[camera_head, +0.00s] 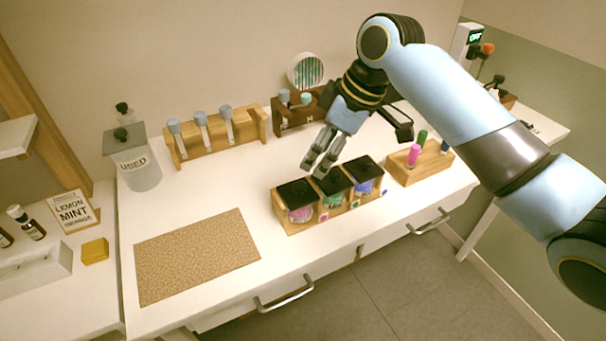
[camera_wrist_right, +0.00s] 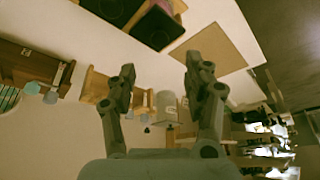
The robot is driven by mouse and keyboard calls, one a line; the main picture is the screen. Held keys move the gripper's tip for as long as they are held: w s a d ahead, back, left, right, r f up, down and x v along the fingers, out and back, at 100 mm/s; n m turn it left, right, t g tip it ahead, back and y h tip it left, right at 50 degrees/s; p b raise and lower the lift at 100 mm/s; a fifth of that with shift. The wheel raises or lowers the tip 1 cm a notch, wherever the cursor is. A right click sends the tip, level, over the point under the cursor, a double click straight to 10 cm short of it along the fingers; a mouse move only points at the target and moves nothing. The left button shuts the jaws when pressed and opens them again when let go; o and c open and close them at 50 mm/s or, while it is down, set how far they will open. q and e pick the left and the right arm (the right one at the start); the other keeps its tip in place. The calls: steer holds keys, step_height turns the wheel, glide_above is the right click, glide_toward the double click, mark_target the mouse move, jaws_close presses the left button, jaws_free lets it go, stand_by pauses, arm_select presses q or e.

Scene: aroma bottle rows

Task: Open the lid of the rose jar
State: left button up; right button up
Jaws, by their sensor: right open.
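Three jars with flat black lids stand in a wooden rack (camera_head: 289,228) near the table's front edge. The leftmost jar (camera_head: 300,214) has pink contents, likely the rose one; its label is too small to read. Its black lid (camera_head: 297,192) lies flat and closed; a black lid also shows in the wrist view (camera_wrist_right: 157,28). The middle jar looks green and the right one purple-blue. My right gripper (camera_head: 319,164) is open and empty, above and just behind the left and middle jars, apart from the lids. It also shows open in the wrist view (camera_wrist_right: 158,80). My left gripper is not in view.
A cork mat (camera_head: 195,255) lies on clear table to the left. A wooden rack of small vials (camera_head: 425,165) stands right of the jars. Behind are a rack of droppers (camera_head: 217,140), a dark wooden box (camera_head: 290,118) and a jar marked USED (camera_head: 138,170).

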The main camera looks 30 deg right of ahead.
mark_target(300, 185)
steer(key=p+x, duration=0.1)
steer(key=x, duration=0.8)
steer(key=shift+w, duration=0.1)
jaws_close()
